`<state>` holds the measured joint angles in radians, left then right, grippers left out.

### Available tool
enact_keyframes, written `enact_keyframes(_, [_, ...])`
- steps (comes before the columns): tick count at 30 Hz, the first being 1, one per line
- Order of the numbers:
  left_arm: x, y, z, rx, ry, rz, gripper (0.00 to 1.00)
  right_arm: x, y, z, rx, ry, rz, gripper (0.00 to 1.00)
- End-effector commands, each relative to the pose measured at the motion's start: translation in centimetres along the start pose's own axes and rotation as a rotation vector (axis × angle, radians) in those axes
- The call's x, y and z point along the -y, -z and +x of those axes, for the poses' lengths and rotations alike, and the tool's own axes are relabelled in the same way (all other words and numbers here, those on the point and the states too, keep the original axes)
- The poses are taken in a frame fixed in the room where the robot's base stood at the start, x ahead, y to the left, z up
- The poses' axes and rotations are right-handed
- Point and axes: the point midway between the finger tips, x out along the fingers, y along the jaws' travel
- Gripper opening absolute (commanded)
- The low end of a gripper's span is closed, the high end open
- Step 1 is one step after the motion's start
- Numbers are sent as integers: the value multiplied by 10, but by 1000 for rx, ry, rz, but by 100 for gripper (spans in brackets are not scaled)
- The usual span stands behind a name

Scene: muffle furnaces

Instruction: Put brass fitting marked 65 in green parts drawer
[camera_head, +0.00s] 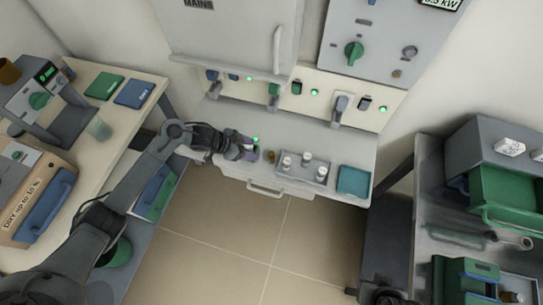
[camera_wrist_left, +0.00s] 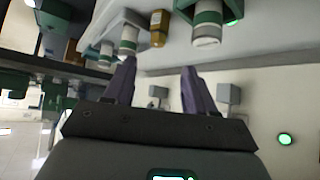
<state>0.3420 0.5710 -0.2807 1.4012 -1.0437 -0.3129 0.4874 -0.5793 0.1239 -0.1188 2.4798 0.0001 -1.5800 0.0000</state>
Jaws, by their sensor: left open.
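A small brass fitting (camera_head: 270,156) stands on the white bench just right of my left gripper (camera_head: 250,154). The brass fitting also shows in the left wrist view (camera_wrist_left: 159,28), beyond the purple fingertips (camera_wrist_left: 158,66) of my left gripper, which are apart with nothing between them. Its mark is too small to read. A green drawer (camera_head: 508,192) is pulled out of the grey cabinet at the right. I cannot read any label on it. My right gripper is not in view.
A grey tray (camera_head: 317,181) with several white containers stands right of the brass fitting, with a teal tray (camera_head: 353,181) beyond it.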

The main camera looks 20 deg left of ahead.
Motion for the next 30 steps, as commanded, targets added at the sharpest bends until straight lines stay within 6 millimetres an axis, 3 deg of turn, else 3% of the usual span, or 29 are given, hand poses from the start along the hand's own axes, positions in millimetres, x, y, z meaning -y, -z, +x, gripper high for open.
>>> enact_keyframes(3, [-1,-1,20,-1,-2,-1,55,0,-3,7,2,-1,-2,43])
enact_keyframes(14, [-2,-1,44,-1,-1,-1,55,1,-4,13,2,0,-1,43])
enact_keyframes(21, [-4,-2,75,-1,-1,-1,55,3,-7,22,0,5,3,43])
enact_keyframes(30, [-4,-2,88,0,0,1,55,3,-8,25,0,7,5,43])
